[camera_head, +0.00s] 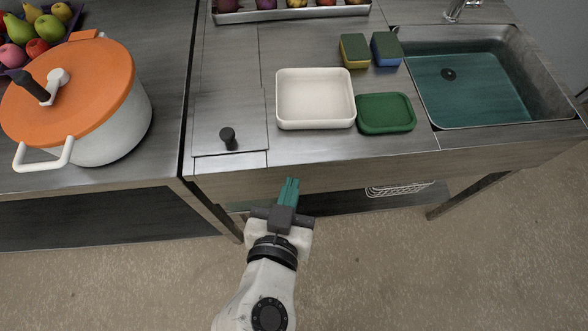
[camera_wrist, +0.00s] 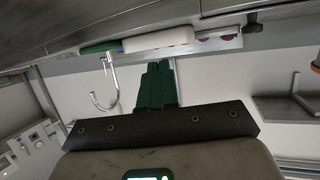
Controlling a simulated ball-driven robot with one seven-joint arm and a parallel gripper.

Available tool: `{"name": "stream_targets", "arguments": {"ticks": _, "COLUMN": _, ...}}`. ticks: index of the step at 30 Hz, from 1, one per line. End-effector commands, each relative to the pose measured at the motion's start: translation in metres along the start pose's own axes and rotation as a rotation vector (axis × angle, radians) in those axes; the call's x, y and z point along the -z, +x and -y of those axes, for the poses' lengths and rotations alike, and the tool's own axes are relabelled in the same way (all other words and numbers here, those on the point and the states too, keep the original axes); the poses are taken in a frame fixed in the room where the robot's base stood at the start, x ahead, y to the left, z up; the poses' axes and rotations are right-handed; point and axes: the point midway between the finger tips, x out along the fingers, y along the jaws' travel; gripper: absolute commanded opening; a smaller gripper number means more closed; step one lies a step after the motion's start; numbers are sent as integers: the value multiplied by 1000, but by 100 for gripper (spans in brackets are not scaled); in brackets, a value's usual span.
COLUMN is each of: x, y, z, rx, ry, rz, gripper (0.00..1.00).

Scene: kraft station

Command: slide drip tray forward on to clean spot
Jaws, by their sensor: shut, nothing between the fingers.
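A white shallow square tray (camera_head: 315,98), probably the drip tray, sits on the grey counter left of the sink. A smaller dark green rounded tray or lid (camera_head: 386,113) lies right beside it. I cannot tell for certain which one is the drip tray. My gripper (camera_head: 290,184) has green fingers, shut and empty. It is in front of the counter's front edge, nearer to me than the white tray and not touching it. In the wrist view the fingers (camera_wrist: 157,70) point toward the white tray's side (camera_wrist: 158,39), with a green edge (camera_wrist: 100,46) beside it.
Two sponges (camera_head: 354,50) stand behind the trays. The sink (camera_head: 530,50) is at the right. A flat panel with a black knob (camera_head: 228,138) lies left of the white tray. A pot with an orange lid (camera_head: 85,85) stands on the left counter. Bare counter lies behind the white tray.

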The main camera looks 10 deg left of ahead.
Motion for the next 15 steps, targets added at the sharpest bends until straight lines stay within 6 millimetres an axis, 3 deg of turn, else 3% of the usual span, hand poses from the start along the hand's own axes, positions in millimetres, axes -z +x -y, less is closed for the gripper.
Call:
{"name": "stream_targets", "arguments": {"ticks": 10, "x": -1, "y": -4, "z": 0, "rx": 0, "ry": 0, "rz": 0, "gripper": 0}}
{"name": "stream_targets", "arguments": {"ticks": 15, "x": -6, "y": 4, "z": -15, "rx": -32, "ry": -5, "rz": 37, "gripper": 16}}
